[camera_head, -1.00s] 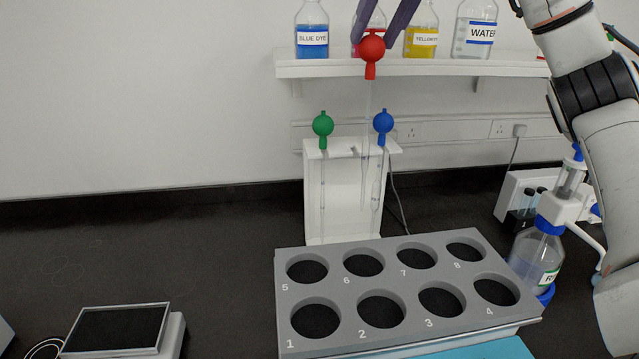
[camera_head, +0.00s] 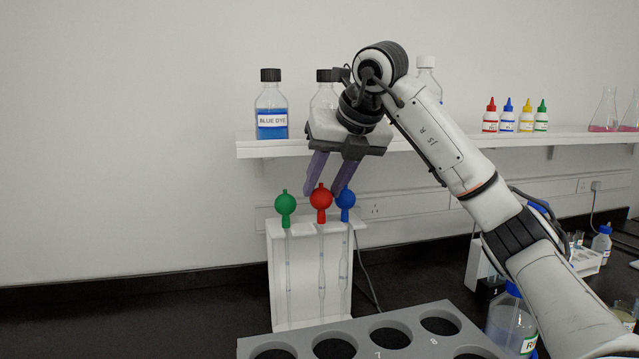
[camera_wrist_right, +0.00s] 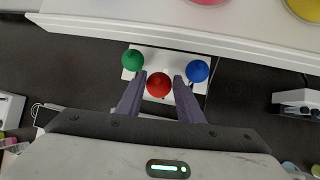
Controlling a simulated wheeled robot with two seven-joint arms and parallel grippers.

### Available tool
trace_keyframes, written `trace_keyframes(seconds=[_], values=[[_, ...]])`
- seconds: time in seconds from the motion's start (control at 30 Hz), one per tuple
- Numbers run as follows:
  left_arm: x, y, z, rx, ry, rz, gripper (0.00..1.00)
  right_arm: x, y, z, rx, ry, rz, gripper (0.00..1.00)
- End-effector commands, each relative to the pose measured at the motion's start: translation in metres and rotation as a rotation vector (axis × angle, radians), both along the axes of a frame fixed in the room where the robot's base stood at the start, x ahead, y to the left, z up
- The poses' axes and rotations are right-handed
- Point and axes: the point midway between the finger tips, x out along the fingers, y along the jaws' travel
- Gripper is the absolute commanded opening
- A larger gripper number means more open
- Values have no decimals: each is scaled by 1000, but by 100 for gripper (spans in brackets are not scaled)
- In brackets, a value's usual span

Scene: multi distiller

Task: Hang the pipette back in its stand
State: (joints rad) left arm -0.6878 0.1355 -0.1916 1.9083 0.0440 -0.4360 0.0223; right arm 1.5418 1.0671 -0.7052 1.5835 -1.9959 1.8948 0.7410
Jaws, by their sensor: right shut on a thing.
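The pipette with the red bulb (camera_head: 321,201) hangs upright in the middle of the white stand (camera_head: 305,285), its glass stem running down in front of the back panel. A green-bulb pipette (camera_head: 285,203) hangs to its left and a blue-bulb pipette (camera_head: 345,200) to its right. My right gripper (camera_head: 323,189) comes down from above and is shut on the red bulb. In the right wrist view the red bulb (camera_wrist_right: 158,85) sits between the two purple fingers, with the stand below. My left gripper is not in view.
A white shelf (camera_head: 258,148) with a blue dye bottle (camera_head: 271,112) and other bottles runs behind and above the stand. A grey rack with round holes (camera_head: 425,346) stands in front. A reagent bottle (camera_head: 512,322) is at right.

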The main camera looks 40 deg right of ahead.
Motion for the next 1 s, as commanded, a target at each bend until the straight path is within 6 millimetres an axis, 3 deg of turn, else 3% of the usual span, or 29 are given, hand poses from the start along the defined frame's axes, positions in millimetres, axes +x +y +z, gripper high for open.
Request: trace_keyframes(seconds=[0.33, 0.4, 0.97, 1.0], values=[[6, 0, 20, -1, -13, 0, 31, 38, -21, 2, 0, 2, 0, 26], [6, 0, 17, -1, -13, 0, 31, 37, -21, -10, -3, 4, 0, 26], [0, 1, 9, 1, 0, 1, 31, 36, -20, -21, -2, 0, -1, 26], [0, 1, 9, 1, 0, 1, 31, 36, -20, -20, -2, 0, -1, 37]])
